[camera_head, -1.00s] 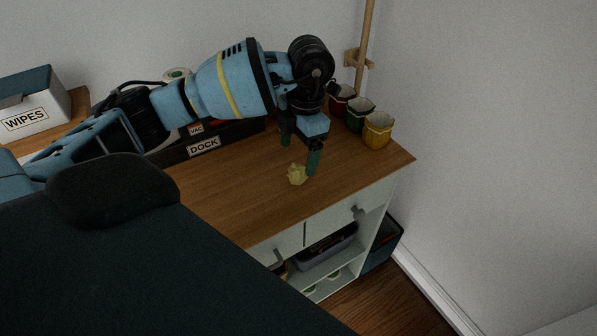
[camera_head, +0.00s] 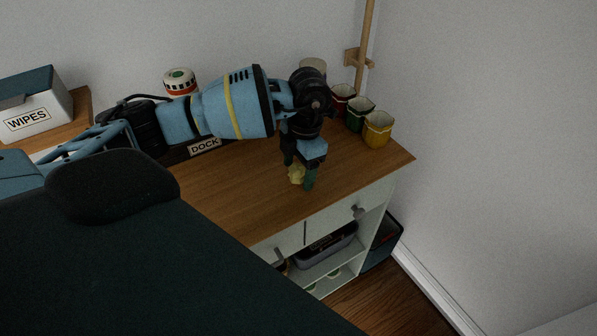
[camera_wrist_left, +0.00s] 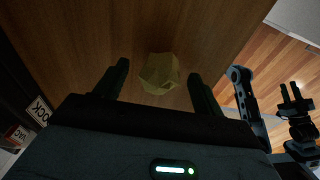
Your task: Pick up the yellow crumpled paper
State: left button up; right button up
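The yellow crumpled paper (camera_head: 296,173) lies on the wooden top of the cabinet (camera_head: 235,205). My left gripper (camera_head: 299,177) points down at it, with its fingers low around the paper. In the left wrist view the paper (camera_wrist_left: 159,74) sits between the two finger lines, just ahead of the tips, with a gap on each side. The left gripper (camera_wrist_left: 160,80) is open and holds nothing there. My right gripper is not clearly seen in the head view.
Red, green and yellow cups (camera_head: 377,130) stand at the back right of the top. A WIPES box (camera_head: 35,105) is at far left. The front of the top is clear.

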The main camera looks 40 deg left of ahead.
aim_at(297, 166)
pick_arm(q)
jog(key=c, duration=0.6)
jog(key=shift+c, duration=0.2)
jog(key=shift+r, duration=0.1)
jog(key=shift+r, duration=0.55)
notch_tip(297, 166, up, 2)
jog(key=shift+r, duration=0.1)
jog(key=s+d+r, duration=0.1)
jog(key=s+d, duration=0.8)
jog(key=s, duration=0.4)
jog(key=shift+d+r, duration=0.15)
jog(key=shift+r, duration=0.15)
